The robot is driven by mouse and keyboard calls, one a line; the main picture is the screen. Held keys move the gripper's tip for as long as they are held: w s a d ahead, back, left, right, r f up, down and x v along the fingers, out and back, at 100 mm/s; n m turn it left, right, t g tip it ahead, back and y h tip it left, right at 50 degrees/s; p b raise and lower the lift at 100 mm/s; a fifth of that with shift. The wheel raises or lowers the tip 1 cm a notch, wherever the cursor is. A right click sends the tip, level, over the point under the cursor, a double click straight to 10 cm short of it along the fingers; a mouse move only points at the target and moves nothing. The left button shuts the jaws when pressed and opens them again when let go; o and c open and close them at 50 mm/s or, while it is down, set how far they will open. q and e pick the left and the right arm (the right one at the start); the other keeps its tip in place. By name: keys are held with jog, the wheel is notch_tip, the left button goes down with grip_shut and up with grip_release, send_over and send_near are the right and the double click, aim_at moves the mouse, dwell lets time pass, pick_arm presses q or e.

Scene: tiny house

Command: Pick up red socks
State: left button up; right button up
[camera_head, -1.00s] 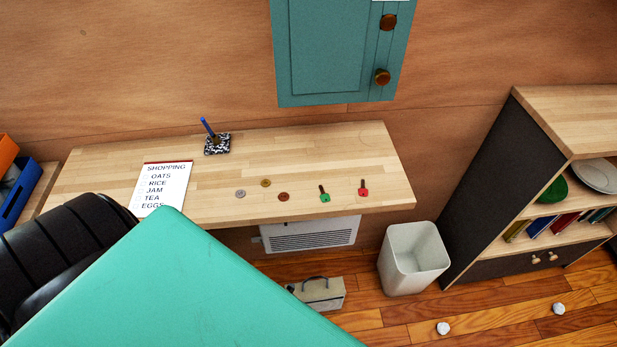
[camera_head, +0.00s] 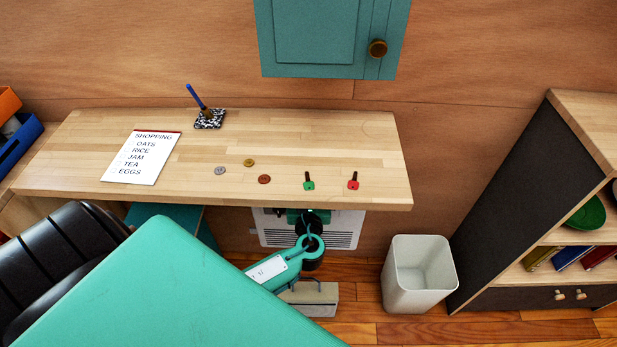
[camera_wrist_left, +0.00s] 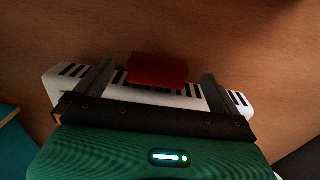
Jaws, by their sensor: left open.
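A dark red bundle, likely the red socks (camera_wrist_left: 157,69), shows in the left wrist view against the slatted white heater, with brown wood beyond. My left gripper (camera_wrist_left: 157,78) is open, its two dark fingers on either side of the bundle in the picture. I cannot tell whether they touch it. In the head view my left arm reaches under the desk's front edge to the heater, where the desk hides the fingertips and the socks. My right gripper is not in view.
The wooden desk (camera_head: 350,140) overhangs the white heater (camera_head: 345,228). A shopping list (camera_head: 141,160), buttons and two keys lie on it. A grey box (camera_head: 318,300) and a white bin (camera_head: 418,275) stand on the floor. A dark shelf (camera_head: 510,210) is at the right.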

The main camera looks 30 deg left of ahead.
pick_arm(q)
jog(key=x, duration=0.8)
jog(key=shift+a, duration=0.1)
jog(key=c, duration=1)
